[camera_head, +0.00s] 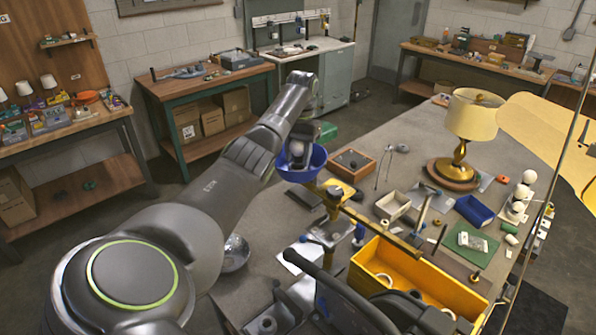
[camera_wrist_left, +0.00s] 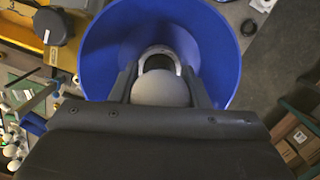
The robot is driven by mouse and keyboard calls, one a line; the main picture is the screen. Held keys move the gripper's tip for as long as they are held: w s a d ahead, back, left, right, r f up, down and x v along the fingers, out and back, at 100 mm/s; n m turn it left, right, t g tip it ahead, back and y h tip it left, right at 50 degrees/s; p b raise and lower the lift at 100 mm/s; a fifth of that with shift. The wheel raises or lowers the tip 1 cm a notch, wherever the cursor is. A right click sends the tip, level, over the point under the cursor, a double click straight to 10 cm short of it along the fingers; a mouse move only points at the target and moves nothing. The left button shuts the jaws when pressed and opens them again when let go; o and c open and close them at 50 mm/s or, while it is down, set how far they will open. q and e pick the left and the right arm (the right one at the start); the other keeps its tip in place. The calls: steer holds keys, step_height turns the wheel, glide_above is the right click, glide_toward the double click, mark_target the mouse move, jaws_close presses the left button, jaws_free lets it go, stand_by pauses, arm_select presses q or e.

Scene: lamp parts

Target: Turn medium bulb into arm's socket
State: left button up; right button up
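My left gripper (camera_head: 297,152) is over the open mouth of the blue shade (camera_head: 313,172) on the yellow lamp arm (camera_head: 335,195). In the left wrist view, the left gripper's fingers (camera_wrist_left: 160,88) are on both sides of a round white bulb (camera_wrist_left: 160,90) and seem to close on it. A pale ring with a dark opening (camera_wrist_left: 158,51), which looks like the socket, shows inside the blue shade (camera_wrist_left: 97,45) just beyond the bulb. The bulb hides part of the ring, so I cannot tell whether they touch.
A yellow bin (camera_head: 420,277) stands near the lamp arm. A brass lamp (camera_head: 472,120), a blue tray (camera_head: 474,210), a green mat (camera_head: 470,245) and white bulbs (camera_head: 523,192) are farther right on the bench. A metal bowl (camera_head: 235,253) sits near my left arm.

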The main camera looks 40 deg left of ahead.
arm_select(q)
steer(key=m, duration=0.4)
steer(key=shift+y, duration=0.3)
steer(key=shift+m, duration=1.5)
steer(key=shift+f, duration=0.1)
steer(key=m, duration=0.3)
steer(key=shift+m+y, duration=0.3)
steer(key=m, duration=0.3)
steer(key=shift+a+t, duration=0.1)
steer(key=shift+t, duration=0.2)
steer(key=shift+m, duration=0.3)
steer(key=shift+m, duration=0.3)
steer(key=m, duration=0.6)
steer(key=shift+w+t+y, duration=0.15)
steer(key=shift+t+y, duration=0.15)
steer(key=shift+t, duration=0.1)
